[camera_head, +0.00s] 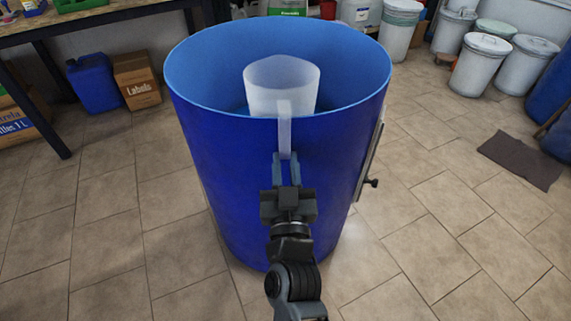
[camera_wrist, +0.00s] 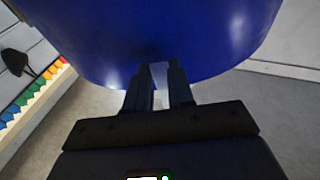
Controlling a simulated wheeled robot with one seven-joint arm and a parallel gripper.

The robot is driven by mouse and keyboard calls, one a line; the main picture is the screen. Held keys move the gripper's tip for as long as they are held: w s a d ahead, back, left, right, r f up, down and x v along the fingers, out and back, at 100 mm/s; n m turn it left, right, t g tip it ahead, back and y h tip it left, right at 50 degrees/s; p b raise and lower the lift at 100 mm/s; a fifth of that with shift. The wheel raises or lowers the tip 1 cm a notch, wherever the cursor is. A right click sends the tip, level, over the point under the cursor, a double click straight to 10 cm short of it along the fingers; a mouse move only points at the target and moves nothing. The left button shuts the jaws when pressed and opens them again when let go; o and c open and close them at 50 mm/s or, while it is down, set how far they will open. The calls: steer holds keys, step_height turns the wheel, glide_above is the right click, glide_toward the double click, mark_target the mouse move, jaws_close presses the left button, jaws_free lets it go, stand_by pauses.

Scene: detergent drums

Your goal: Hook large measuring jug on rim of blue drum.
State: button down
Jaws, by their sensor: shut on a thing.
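The large blue drum (camera_head: 250,190) stands open-topped on the tiled floor. The large measuring jug (camera_head: 282,88), translucent white, is upright inside the drum against its near wall, its top above the near rim. Its pale handle (camera_head: 285,125) hangs down outside the near rim, so the rim lies between jug body and handle. My gripper (camera_head: 287,157) is shut on the lower end of the handle, outside the drum. In the wrist view, the fingers (camera_wrist: 160,70) have a pale strip between them, close to the drum wall (camera_wrist: 150,30). The jug's lower part is hidden by the drum.
A panel with a dark knob (camera_head: 372,183) is on the drum's right side. A workbench (camera_head: 100,18), a blue canister (camera_head: 94,82) and a cardboard box (camera_head: 136,80) are at the left. Lidded white buckets (camera_head: 480,65) stand at the back right. A dark mat (camera_head: 522,160) lies right.

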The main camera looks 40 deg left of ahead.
stand_by(0.3)
steer(key=c, duration=0.9)
jaws_free()
steer(key=p+v, duration=0.1)
steer(key=v, duration=0.7)
steer(key=shift+a, duration=0.1)
